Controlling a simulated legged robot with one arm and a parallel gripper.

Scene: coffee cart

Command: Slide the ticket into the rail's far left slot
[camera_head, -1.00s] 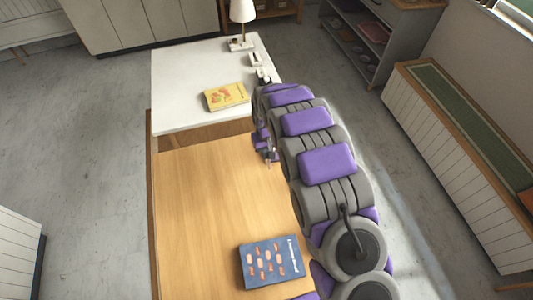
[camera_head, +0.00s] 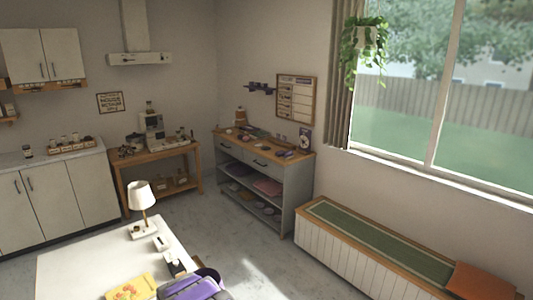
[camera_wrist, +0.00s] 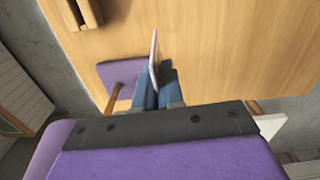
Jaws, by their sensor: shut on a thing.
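In the wrist view, my gripper (camera_wrist: 157,88) is shut on a thin, pale pinkish card, the ticket (camera_wrist: 153,60), which is seen almost edge-on. The ticket stands out past the blue-grey fingertips, over a wooden surface (camera_wrist: 225,45). Its lower end is hidden between the fingers. I cannot make out the rail or its slots for certain. A small dark blue fixture (camera_head: 260,88) on the far wall is too small to tell. In the head view the gripper is out of sight; only a purple part of my arm shows at the bottom.
A white table (camera_head: 85,262) bears a lamp (camera_head: 141,194) and a yellow book (camera_head: 131,287). A shelf counter (camera_head: 263,160) stands at the back, left of a long bench (camera_head: 375,240). A wooden block (camera_wrist: 84,13) lies in the wrist view. Grey floor is clear between.

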